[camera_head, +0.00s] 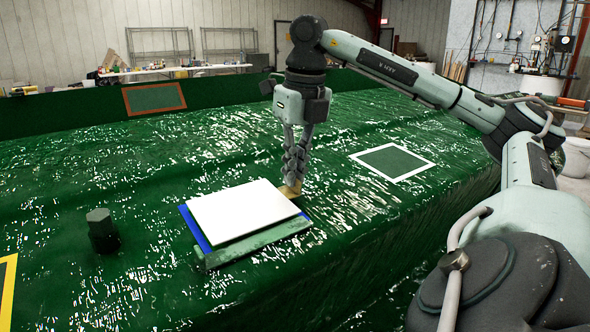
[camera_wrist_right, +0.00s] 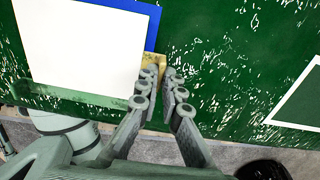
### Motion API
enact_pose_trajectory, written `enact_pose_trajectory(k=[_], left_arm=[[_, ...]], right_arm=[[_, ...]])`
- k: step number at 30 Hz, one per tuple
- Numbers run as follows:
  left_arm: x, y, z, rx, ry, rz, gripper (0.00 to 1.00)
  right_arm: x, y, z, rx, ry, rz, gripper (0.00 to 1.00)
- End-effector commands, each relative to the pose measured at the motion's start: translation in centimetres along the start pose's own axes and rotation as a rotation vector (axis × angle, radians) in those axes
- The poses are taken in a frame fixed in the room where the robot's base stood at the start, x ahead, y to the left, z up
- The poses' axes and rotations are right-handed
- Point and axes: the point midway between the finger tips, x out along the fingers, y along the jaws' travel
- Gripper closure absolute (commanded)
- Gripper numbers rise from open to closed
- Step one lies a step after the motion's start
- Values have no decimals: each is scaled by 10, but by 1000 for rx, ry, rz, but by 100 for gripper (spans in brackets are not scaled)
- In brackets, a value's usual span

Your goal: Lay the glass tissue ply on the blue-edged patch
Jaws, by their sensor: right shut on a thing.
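The white sheet, which looks like the glass tissue ply (camera_head: 245,209), is spread flat over the blue-edged patch (camera_head: 194,230) on the green mould. Blue shows along its left side, and in the right wrist view (camera_wrist_right: 153,28) beyond its upper right part. I cannot tell whether the sheet touches the patch. My right gripper (camera_head: 292,183) points down at the sheet's right corner. Its fingers are shut on a tan block (camera_head: 290,191) beside the sheet's edge; the block is partly hidden by them. The sheet also shows in the right wrist view (camera_wrist_right: 80,45). My left gripper is out of view.
A green bar (camera_head: 256,245) lies along the sheet's front edge. A dark green knob (camera_head: 102,230) stands to the left. A white-edged patch (camera_head: 391,162) lies right, an orange-edged one (camera_head: 154,98) far back, a yellow-edged one (camera_head: 8,285) at the left edge.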

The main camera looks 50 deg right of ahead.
Motion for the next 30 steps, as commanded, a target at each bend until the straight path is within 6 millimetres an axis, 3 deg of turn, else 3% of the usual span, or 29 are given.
enact_pose_trajectory(k=[30], left_arm=[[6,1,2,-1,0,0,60]], right_arm=[[9,0,0,0,0,0,100]])
